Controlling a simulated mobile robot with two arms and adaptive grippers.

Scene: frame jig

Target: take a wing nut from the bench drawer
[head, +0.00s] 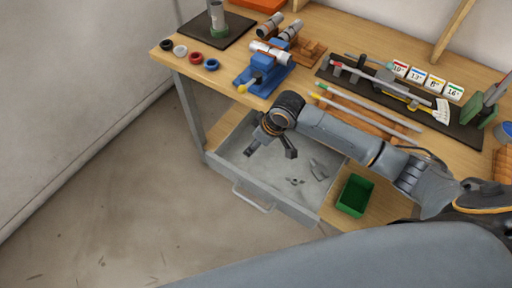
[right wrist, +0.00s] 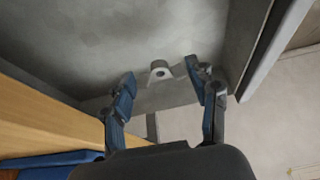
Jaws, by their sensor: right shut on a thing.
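The bench drawer (head: 240,165) is pulled open below the bench top. Several small grey parts, wing nuts among them by their look (head: 295,181), lie on its floor. My right gripper (head: 271,153) reaches down into the drawer, left of those parts. In the right wrist view its two fingers (right wrist: 162,74) stand apart with a grey wing nut (right wrist: 159,70) between their tips; the gripper is shut on it. The contact at the left finger is hard to make out. My left gripper is not in view.
A green bin (head: 354,196) stands right of the drawer. The bench top (head: 215,78) carries a blue vise (head: 262,75), rings at the left, and a dark tray (head: 462,127) with rods and number cards. The floor left of the drawer is clear.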

